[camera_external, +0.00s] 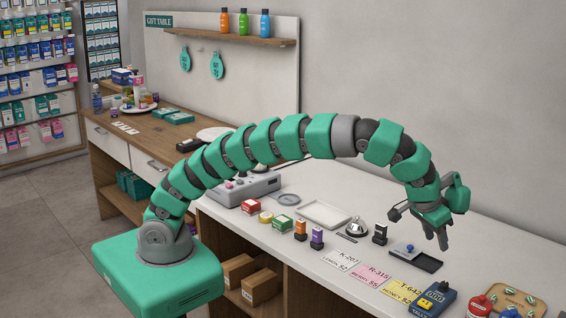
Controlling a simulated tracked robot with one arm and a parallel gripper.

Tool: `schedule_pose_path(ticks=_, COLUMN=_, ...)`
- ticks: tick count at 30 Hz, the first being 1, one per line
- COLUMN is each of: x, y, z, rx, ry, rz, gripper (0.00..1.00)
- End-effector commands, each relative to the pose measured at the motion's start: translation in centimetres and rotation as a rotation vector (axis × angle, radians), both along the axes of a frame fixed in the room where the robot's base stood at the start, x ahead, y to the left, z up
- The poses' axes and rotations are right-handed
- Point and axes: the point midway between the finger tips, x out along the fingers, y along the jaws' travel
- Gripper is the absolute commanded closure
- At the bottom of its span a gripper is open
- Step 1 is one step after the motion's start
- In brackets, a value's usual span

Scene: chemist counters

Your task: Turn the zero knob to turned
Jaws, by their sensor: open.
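My gripper (437,235) is at the right, pointing down above the white counter (330,259). Its dark fingers are open and look empty. A grey device (247,190) stands on the counter's left part, behind my arm. Small knob-like parts show on it, one of them pinkish (229,184). I cannot tell whether one is the zero knob or how it is turned. My gripper is well to the right of this device, apart from it. My arm hides part of the device.
A black tray with a blue-topped item (410,247) lies just left of my gripper. A bell (356,228), a pale tray (325,214), small boxes and coloured cards (372,275) crowd the counter.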

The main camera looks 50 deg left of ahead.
Motion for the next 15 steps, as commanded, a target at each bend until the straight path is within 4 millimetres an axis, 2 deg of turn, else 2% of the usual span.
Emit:
schedule_pose_path(ticks=2, x=-0.9, y=-0.6, z=-0.7, rx=0.005, ry=0.009, rz=-0.007, gripper=0.57)
schedule_pose_path(ticks=5, x=-1.1, y=-0.9, z=-1.2, rx=0.008, ry=0.012, rz=-0.007, gripper=0.57)
schedule_pose_path(ticks=11, x=-0.2, y=-1.2, z=-3.4, rx=0.008, ry=0.012, rz=-0.007, gripper=0.57)
schedule_pose_path(ticks=15, x=0.7, y=-1.4, z=-6.1, rx=0.013, ry=0.015, rz=-0.006, gripper=0.57)
